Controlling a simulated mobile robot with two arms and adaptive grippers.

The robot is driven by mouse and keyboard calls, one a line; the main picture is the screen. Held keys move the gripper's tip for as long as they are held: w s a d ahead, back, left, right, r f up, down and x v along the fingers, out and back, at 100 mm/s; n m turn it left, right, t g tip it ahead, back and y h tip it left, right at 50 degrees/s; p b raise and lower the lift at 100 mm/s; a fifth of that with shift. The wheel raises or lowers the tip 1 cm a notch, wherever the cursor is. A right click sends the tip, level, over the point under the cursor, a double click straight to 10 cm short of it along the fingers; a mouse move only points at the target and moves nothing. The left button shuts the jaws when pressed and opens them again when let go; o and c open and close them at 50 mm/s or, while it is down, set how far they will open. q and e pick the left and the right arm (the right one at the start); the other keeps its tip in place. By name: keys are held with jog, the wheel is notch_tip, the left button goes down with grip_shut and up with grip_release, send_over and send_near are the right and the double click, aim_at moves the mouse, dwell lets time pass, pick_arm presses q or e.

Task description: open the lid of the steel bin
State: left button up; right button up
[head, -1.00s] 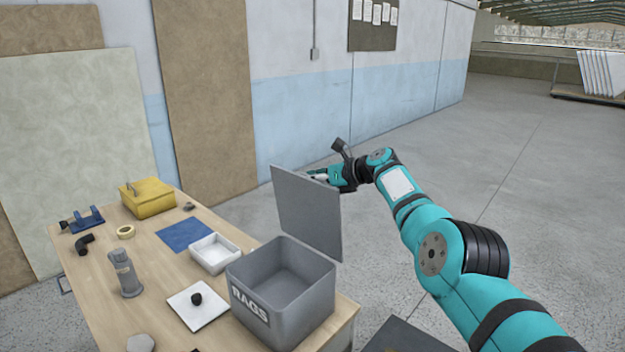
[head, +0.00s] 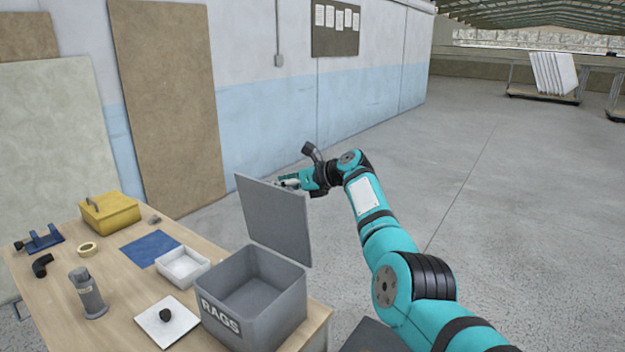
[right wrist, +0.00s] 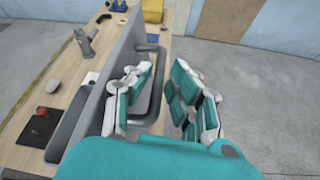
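The grey steel bin (head: 224,327), marked RAGS, stands open-topped at the table's near right corner. Its lid (head: 272,220) stands up nearly vertical at the bin's right rear side; the inside of the bin shows empty. My right gripper (head: 290,184) is behind the lid, near its upper edge. In the right wrist view the lid (right wrist: 103,85) is seen almost edge-on, with a grey loop handle (right wrist: 160,92) on its outer face. My right gripper's fingers (right wrist: 163,70) are apart, one on each side of the handle bar, with a visible gap. My left gripper is not in view.
The wooden table (head: 120,250) holds a white tray (head: 183,266), a white plate (head: 167,322) with a black knob, a grey cylinder (head: 87,293), a yellow box (head: 110,214) and a blue sheet (head: 150,248). Open floor (head: 480,220) lies to the right.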

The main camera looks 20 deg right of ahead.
jog(key=v, duration=1)
jog(key=shift+s, duration=0.2)
